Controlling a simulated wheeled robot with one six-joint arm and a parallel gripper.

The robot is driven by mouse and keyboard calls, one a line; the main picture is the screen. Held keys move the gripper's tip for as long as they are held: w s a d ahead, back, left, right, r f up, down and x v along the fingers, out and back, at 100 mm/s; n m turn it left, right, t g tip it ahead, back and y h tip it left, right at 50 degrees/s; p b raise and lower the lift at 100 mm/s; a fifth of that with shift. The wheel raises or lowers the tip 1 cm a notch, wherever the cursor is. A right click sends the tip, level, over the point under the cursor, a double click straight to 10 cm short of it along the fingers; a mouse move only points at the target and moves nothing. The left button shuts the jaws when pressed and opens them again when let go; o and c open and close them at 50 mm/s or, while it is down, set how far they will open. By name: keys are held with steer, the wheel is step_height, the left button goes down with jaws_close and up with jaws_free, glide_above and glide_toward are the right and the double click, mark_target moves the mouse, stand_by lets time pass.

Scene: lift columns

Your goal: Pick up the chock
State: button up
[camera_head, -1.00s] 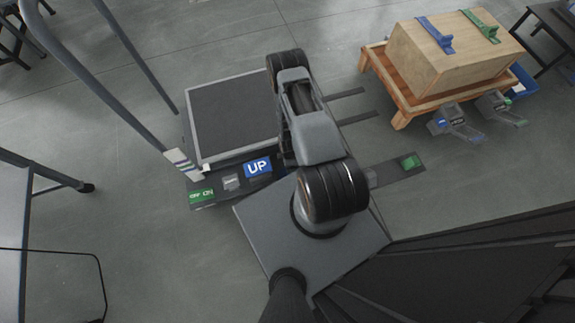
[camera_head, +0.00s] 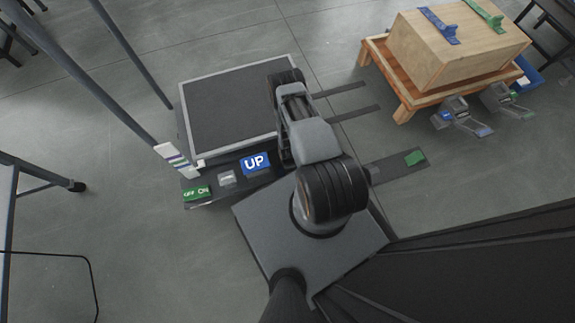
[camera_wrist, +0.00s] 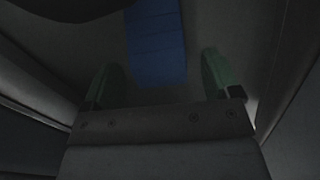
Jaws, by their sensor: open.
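A blue block (camera_wrist: 157,42) lies between and beyond the fingertips of my gripper (camera_wrist: 160,66) in the dark wrist view. It may be the chock; its shape is only partly visible. My gripper is open, with its greenish fingers apart on either side of the block, and I see no contact. In the head view my arm hides the gripper and whatever is below it. The arm reaches over the right edge of a lift platform (camera_head: 215,115).
The lift has a blue UP panel (camera_head: 256,163) and a green OFF/ON panel (camera_head: 196,193). A wooden box (camera_head: 440,62) with blue and green pieces on top stands on a wooden stand (camera_head: 403,112) at right. Grey devices (camera_head: 462,118) lie beside it. Open floor shows at lower left.

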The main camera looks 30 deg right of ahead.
steer(key=shift+f, duration=0.5)
steer(key=shift+r, duration=0.1)
steer(key=shift+c, duration=0.5)
steer(key=c, duration=1.1)
